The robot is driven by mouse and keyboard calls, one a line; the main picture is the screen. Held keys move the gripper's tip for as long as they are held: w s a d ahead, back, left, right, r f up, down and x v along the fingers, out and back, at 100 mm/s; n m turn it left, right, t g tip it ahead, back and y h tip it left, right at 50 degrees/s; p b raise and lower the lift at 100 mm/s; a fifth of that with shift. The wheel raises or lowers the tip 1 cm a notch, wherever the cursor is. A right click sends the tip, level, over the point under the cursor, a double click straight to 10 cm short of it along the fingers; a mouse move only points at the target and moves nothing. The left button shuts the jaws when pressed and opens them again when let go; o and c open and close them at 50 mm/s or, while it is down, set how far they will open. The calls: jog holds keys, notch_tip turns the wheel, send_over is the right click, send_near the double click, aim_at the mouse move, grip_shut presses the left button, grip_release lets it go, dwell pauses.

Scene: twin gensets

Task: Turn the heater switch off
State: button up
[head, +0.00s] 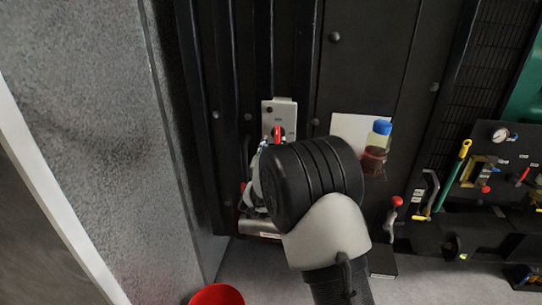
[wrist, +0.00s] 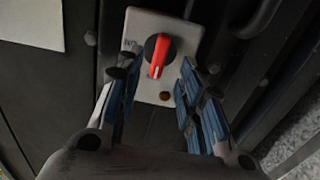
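The heater switch is a red rotary handle (wrist: 159,55) on a black round base, set on a small grey plate (wrist: 150,25). In the wrist view the handle lies between my gripper's (wrist: 152,75) two blue-padded fingers, with a gap on each side. My gripper is open and appears to touch nothing. A small dark red round spot sits on the plate below the handle. In the head view the plate (head: 283,108) and the red handle (head: 277,132) show above my arm, which hides much of the gripper.
A bottle with a blue cap (head: 377,148) stands by a white sheet (head: 350,128) right of my arm. A red-knobbed lever (head: 394,212) is lower right. A grey speckled wall (head: 95,100) bounds the left. A red round object (head: 217,295) is at the bottom.

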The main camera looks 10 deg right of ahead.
jog(key=v, duration=0.6)
jog(key=s+a+r+n+g+y, duration=0.1)
jog(key=s+r+g+y, duration=0.25)
jog(key=s, duration=0.45)
jog(key=s+a+r+n+g+y, duration=0.1)
jog(key=s+r+n+g+y, duration=0.2)
jog(key=s, duration=0.4)
jog(key=s+d+f+g, duration=0.2)
jog(key=s+d+g, duration=0.1)
jog(key=s, duration=1.2)
jog(key=s+d+f+g, duration=0.2)
jog(key=s+d+g, duration=0.1)
jog(key=s, duration=1.3)
jog(key=shift+f+m+h, duration=0.25)
jog(key=shift+m+h, duration=0.05)
jog(key=shift+h, duration=0.15)
